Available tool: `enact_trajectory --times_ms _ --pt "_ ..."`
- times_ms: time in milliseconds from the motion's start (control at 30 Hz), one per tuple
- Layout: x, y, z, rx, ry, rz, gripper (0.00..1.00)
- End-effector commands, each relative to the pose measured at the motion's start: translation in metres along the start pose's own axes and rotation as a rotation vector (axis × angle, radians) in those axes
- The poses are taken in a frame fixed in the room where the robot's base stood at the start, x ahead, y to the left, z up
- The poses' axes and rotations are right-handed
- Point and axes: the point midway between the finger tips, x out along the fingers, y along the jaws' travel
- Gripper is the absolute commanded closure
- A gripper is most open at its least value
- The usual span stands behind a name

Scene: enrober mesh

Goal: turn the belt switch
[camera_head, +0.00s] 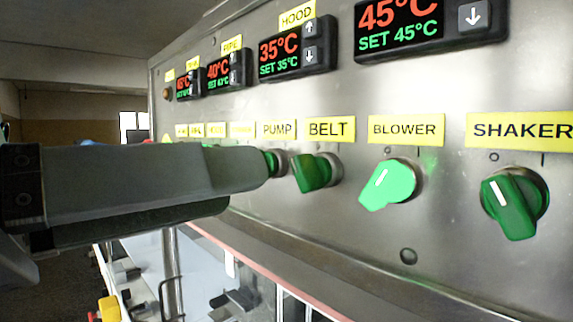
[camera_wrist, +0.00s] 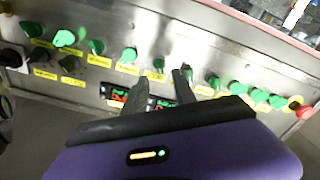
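The belt switch (camera_head: 313,173) is a dark green rotary knob on the steel panel, under the yellow BELT label (camera_head: 330,129). Its grip looks unlit and turned edge-on. In the wrist view, where the panel appears upside down, the belt switch (camera_wrist: 96,47) is left of both fingers. My gripper (camera_head: 243,188) comes in from the left in the head view, its tips left of the belt switch and apart from it. It partly covers the pump knob. In the wrist view my gripper (camera_wrist: 155,80) is open and empty, fingers spread, with another green knob (camera_wrist: 159,65) beyond the gap.
The pump knob (camera_head: 275,162) is just left of the belt switch. The brightly lit blower knob (camera_head: 388,185) and the shaker knob (camera_head: 514,202) are to its right. Temperature displays (camera_head: 398,26) sit above. A red emergency stop (camera_wrist: 305,112) is at the far end.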

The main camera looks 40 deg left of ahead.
Motion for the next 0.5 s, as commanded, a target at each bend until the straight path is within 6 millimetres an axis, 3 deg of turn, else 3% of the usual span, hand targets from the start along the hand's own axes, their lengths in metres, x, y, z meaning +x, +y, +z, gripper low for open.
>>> enact_trajectory --times_ms 300,500 --pt "0.048 0.002 -0.002 0.001 0.001 0.002 0.67" --pt "0.060 0.001 -0.001 0.002 0.003 0.000 0.67"
